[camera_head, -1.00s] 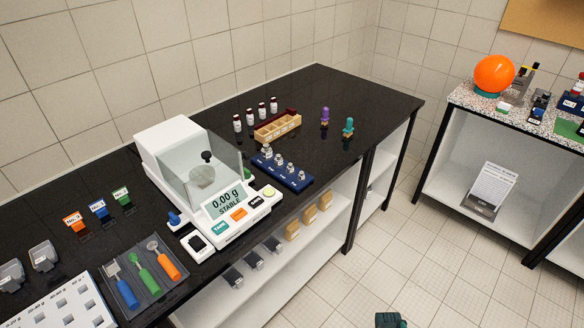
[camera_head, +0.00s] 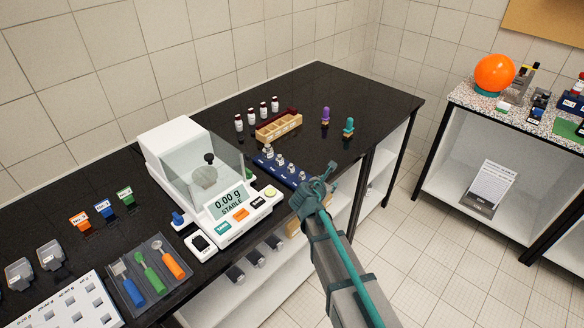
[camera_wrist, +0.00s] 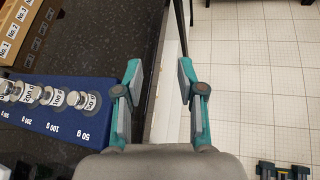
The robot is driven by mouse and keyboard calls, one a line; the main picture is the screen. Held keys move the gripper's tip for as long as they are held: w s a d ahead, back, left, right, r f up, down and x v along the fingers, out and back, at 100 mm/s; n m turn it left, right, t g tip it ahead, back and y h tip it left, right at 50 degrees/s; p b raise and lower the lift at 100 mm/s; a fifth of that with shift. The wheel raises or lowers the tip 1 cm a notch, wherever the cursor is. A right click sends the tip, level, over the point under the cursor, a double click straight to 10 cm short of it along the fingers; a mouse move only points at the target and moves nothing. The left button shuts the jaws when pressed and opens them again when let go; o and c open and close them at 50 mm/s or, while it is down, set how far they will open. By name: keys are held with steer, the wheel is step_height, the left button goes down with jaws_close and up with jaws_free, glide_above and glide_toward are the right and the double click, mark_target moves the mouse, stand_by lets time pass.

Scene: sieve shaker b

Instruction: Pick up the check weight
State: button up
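The check weights are several silver knobbed cylinders standing in a row on a blue block (camera_head: 267,162). In the wrist view the block (camera_wrist: 45,122) is at the left, with printed labels including 50 g, 100 g and 200 g. The weight nearest my gripper (camera_wrist: 88,102) stands at the 50 g end; a 100 g weight (camera_wrist: 55,97) is beside it. My gripper (camera_head: 322,178) is open and empty, at the right end of the block by the bench's front edge. In the wrist view its fingers (camera_wrist: 160,92) are apart, to the right of the weights. In the head view it covers the block's right end.
A balance (camera_head: 206,190) reading 0.00 g stands left of the block. A wooden rack (camera_head: 278,127), several small bottles, a purple stopper-like piece (camera_head: 325,116) and a green one (camera_head: 348,127) stand behind. The black bench top (camera_head: 375,100) is clear at the far right.

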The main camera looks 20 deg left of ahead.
mark_target(291, 168)
steer(key=s+a+r+n+y, duration=0.1)
steer(key=s+a+n, duration=0.1)
steer(key=a, duration=0.2)
steer(key=s+a+r+n+y+b, duration=0.1)
steer(key=s+a+n+y, duration=0.1)
steer(key=a, duration=0.2)
steer(key=s+a+r+n+t+y, duration=0.1)
steer(key=s+a+n, duration=0.1)
steer(key=a, duration=0.2)
steer(key=shift+s+a+r+n+b, duration=0.25)
steer(key=shift+s+r+n+b, duration=0.05)
steer(key=shift+w+a, duration=0.25)
steer(key=shift+w, duration=0.05)
steer(key=p+x, duration=0.1)
steer(key=x, duration=0.4)
steer(key=shift+d+p, duration=0.1)
steer(key=shift+p, duration=0.2)
steer(key=shift+w+p, duration=0.4)
steer(key=shift+w, duration=0.1)
steer(key=p+x, duration=0.1)
steer(key=x, duration=0.2)
steer(key=shift+w+p, duration=0.3)
steer(key=shift+w+f, duration=0.2)
steer(key=shift+w, duration=0.05)
jaws_close()
